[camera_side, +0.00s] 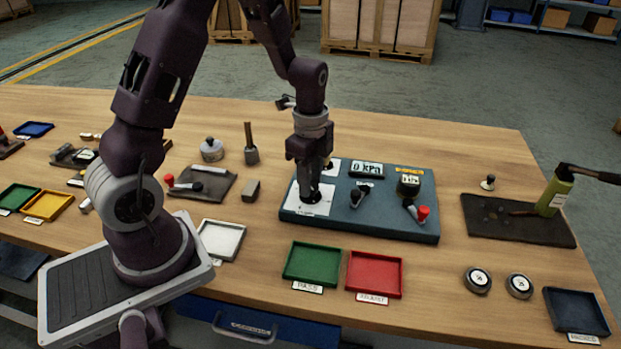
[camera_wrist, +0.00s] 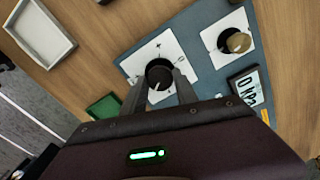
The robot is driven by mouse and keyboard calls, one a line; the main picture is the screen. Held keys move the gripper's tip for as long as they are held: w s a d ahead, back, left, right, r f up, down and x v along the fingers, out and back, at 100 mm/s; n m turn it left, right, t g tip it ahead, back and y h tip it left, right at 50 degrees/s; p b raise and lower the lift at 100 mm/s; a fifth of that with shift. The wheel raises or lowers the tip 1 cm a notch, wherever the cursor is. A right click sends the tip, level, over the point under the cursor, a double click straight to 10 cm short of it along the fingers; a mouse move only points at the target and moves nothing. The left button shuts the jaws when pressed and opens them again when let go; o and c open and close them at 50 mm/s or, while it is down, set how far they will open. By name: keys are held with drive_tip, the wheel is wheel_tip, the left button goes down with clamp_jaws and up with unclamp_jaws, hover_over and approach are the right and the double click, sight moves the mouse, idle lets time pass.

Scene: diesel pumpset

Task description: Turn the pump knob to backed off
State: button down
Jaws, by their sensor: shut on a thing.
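A blue-grey pump panel (camera_side: 385,228) lies on the wooden table. A round black knob (camera_wrist: 159,75) with a white pointer line sits on a white dial plate (camera_side: 318,208) at the panel's front left corner. My gripper (camera_side: 312,195) points down over this plate and is shut on the black knob, one finger on each side. In the wrist view my gripper (camera_wrist: 160,80) shows the knob between its fingers. The fingers hide most of the knob in the side view, and the plate's markings are too small to read. A display (camera_side: 366,169) reads 0 kPa.
A second white plate with a brass-topped knob (camera_wrist: 236,41) is close beside. The panel also bears a black lever (camera_side: 359,195), a red-tipped lever (camera_side: 421,213) and a small gauge (camera_side: 409,183). Green (camera_side: 313,264) and red (camera_side: 375,275) trays lie in front.

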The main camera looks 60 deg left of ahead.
drive_tip(key=n, duration=1.1)
drive_tip(key=shift+n, duration=0.3)
drive_tip(key=n, duration=0.4)
drive_tip(key=shift+n, duration=0.3)
drive_tip(key=n, duration=1.2)
drive_tip(key=shift+n, duration=0.3)
drive_tip(key=shift+a, duration=0.1)
